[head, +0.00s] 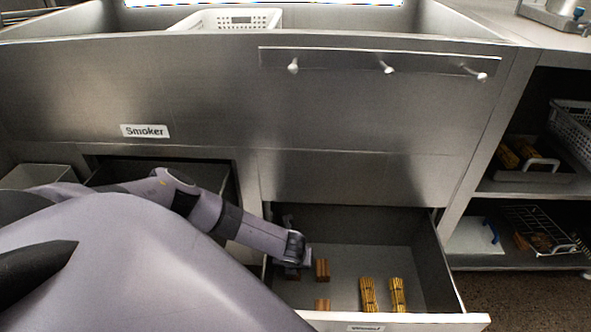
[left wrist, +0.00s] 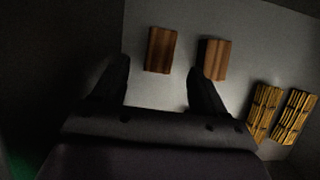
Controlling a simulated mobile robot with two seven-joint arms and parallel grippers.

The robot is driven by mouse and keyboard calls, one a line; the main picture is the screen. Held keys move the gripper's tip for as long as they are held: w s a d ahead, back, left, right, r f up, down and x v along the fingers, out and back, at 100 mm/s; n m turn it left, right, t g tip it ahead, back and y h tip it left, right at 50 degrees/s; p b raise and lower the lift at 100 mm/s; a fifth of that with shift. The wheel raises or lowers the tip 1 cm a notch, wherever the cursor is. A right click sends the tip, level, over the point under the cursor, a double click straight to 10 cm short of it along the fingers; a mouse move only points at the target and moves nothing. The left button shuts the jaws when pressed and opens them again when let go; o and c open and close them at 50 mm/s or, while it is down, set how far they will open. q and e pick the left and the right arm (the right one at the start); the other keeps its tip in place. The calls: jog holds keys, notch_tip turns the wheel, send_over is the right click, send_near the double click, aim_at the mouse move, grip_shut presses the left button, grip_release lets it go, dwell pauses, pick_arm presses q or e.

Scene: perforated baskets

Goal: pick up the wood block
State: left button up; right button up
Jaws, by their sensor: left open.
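Two brown wood blocks lie on the floor of an open drawer, one (head: 322,269) farther back and one (head: 322,304) nearer the drawer front. The left wrist view also shows two, a left block (left wrist: 160,50) and a right block (left wrist: 214,59). My left gripper (head: 294,262) reaches into the drawer from the left, beside the farther block. Its open fingers (left wrist: 158,72) point toward the left block, which shows in the gap just beyond the tips. The right finger's tip is close to the right block in that view. Nothing is held. My right gripper is not in view.
Two bundles of yellow sticks (head: 368,294) lie to the right in the drawer (head: 352,254). The drawer's walls surround the gripper. A steel panel labelled Smoker (head: 145,131) rises behind. Shelves (head: 500,189) with baskets stand at the right.

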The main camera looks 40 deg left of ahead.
pick_arm(q)
jog(key=shift+b+x, duration=0.45)
jog(key=shift+x, duration=0.4)
jog(key=b+x, duration=0.3)
jog(key=x, duration=0.1)
jog(key=shift+d, duration=0.1)
jog(key=shift+f+b, duration=0.25)
jog(key=shift+b, duration=0.05)
jog(key=shift+w, duration=0.1)
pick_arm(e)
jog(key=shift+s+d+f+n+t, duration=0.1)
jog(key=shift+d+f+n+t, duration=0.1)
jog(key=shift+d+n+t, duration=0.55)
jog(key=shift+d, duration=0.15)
pick_arm(q)
jog(key=shift+c, duration=0.3)
jog(key=c, duration=1)
